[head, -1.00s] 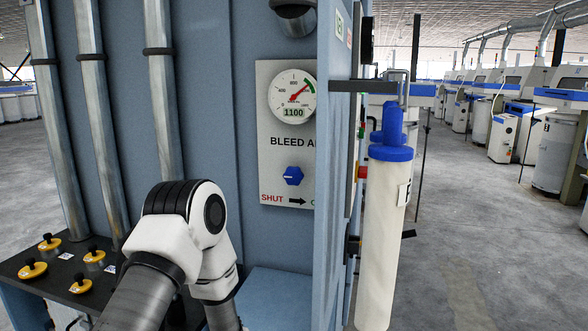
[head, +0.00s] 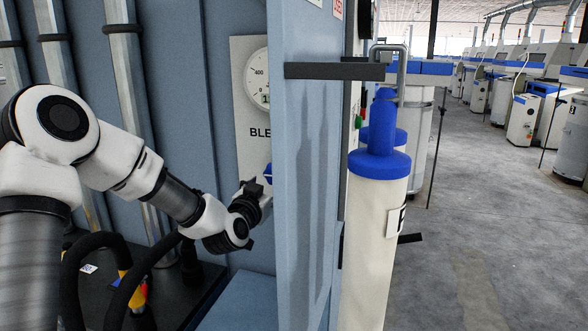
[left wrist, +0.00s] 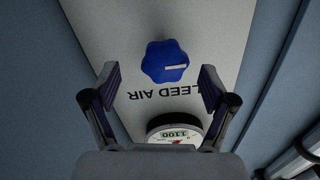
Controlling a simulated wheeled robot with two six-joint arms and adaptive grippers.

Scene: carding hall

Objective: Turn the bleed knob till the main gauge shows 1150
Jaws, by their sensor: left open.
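The blue bleed knob (left wrist: 165,62) is on a pale panel marked BLEED AIR; it has a white pointer mark, lying toward the right in the left wrist view. In the head view only part of the knob (head: 268,171) shows. My left gripper (left wrist: 157,76) is open, its two fingers on either side of the knob in the picture and not touching it; the distance in depth is unclear. The main gauge (head: 256,78) is cut off by a blue door edge in the head view. In the left wrist view the gauge (left wrist: 178,126) shows inverted, its readout appearing to be 1100.
A blue upright panel (head: 302,170) stands just right of the knob. Metal pipes (head: 130,90) run down the left. The floor at the right is open.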

